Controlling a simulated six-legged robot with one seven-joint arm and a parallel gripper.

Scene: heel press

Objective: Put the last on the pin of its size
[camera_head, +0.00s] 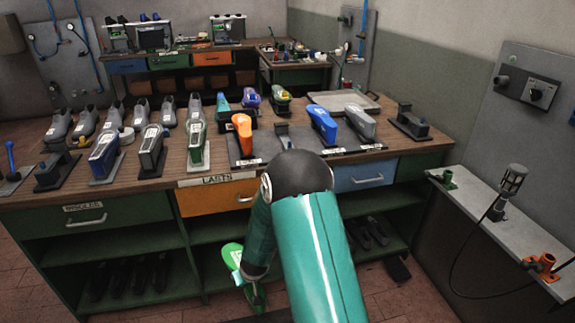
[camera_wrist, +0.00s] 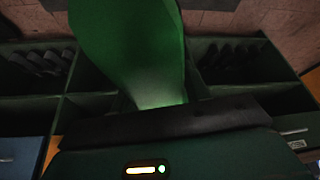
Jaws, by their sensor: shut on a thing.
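A green last (camera_head: 232,254) with a white label hangs at the end of my arm, in front of the bench's lower shelves. In the wrist view the green last (camera_wrist: 135,40) fills the upper middle, close to the camera. My gripper (camera_wrist: 165,122) is shut on it; the fingertips are mostly hidden. On the bench, an orange last (camera_head: 242,132), a blue last (camera_head: 322,124) and a grey last (camera_head: 360,122) sit on dark plates. Between the orange and blue ones, a dark stand (camera_head: 283,135) carries no last; my arm partly covers it. Size marks are too small to read.
The wooden bench (camera_head: 150,190) has drawers below, one orange (camera_head: 215,202) labelled "LASTS". Several other lasts and grey shoe forms crowd its left half. A shallow tray (camera_head: 343,101) lies at the back right. A side shelf (camera_head: 490,212) with a lamp stands at right.

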